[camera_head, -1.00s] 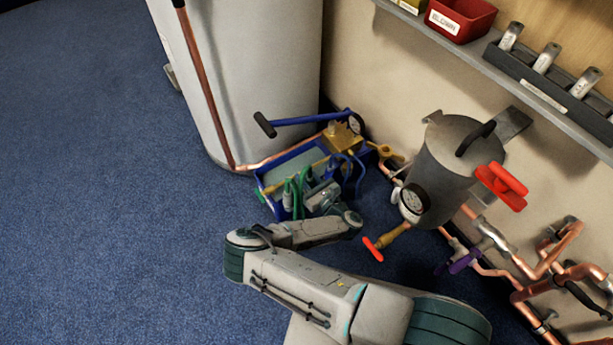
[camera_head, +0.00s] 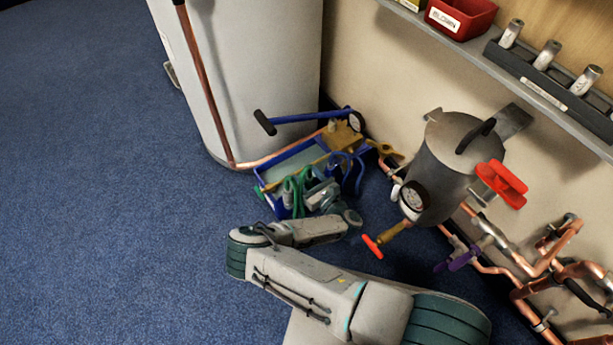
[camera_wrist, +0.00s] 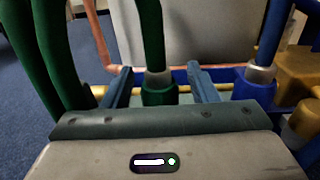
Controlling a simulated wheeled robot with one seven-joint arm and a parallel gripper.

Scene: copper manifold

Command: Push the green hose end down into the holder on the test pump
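The test pump is a blue tray (camera_head: 262,187) with a blue lever handle (camera_head: 312,118) and a brass block (camera_head: 341,136), standing on the floor by the cylinder. The green hose (camera_head: 303,183) loops at its front. In the wrist view the green hose end (camera_wrist: 158,78) has a metal ferrule and stands upright just above or in a green collar; I cannot tell how deep it sits. My gripper (camera_wrist: 161,88) has its fingers on either side of the hose end, with visible gaps. In the head view my gripper (camera_head: 320,196) is at the tray's front, partly hiding it.
A blue hose end (camera_wrist: 260,72) sits in a blue collar to the right. More green hose (camera_wrist: 58,50) hangs close on the left. A grey pot (camera_head: 445,170) with a gauge and red-handled valves stands right of the pump, near copper pipes. Open carpet lies left.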

